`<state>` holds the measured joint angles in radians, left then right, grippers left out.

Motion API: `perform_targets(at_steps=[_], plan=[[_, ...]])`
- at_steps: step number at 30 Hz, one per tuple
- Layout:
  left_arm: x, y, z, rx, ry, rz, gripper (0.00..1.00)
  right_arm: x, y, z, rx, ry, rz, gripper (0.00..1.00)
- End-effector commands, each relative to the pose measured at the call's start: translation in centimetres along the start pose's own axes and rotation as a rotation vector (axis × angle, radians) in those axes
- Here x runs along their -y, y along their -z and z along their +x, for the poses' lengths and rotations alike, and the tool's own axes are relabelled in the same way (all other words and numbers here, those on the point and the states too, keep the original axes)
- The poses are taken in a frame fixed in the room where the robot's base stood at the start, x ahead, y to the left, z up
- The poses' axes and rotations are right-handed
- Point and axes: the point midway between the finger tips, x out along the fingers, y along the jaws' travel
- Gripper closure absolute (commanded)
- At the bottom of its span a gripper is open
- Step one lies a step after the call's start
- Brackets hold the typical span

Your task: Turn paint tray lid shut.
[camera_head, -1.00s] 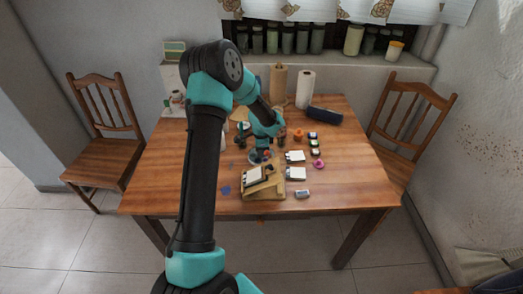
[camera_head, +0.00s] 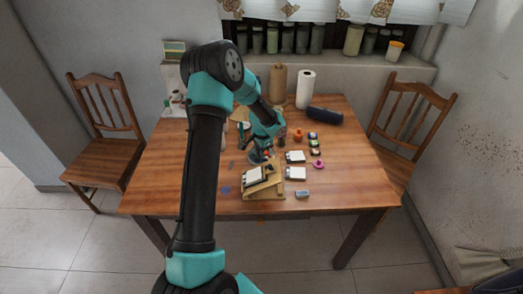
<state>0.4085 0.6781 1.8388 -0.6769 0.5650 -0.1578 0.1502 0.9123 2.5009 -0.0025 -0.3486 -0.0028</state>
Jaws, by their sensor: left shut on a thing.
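The paint tray (camera_head: 254,160) is a small bluish round thing behind the wooden easel, in the middle of the table. My left gripper (camera_head: 263,151) is directly above it, pointing down, and is shut on what seems to be its lid. The jaws and much of the tray are small and partly hidden by the arm, so I cannot tell the lid's exact angle. My right gripper is out of view.
A small wooden easel (camera_head: 266,191) with a white pad stands just in front. White pads, small paint jars (camera_head: 313,143), a pink round item (camera_head: 318,164) and an eraser-like block (camera_head: 302,194) lie to the right. Paper rolls (camera_head: 305,88) and a dark case (camera_head: 324,115) stand behind.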

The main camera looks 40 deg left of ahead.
Motion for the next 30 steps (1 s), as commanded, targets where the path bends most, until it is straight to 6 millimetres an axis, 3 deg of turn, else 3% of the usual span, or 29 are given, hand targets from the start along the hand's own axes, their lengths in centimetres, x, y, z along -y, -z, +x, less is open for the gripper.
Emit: perform_targets(at_steps=[15, 30], plan=[[0.08, 0.06, -0.05, 0.013, 0.001, -0.447, 0.9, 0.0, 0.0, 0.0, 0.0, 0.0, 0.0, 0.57], [0.1, 0.07, -0.05, 0.016, 0.001, -0.592, 0.9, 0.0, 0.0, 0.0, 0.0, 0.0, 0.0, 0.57]])
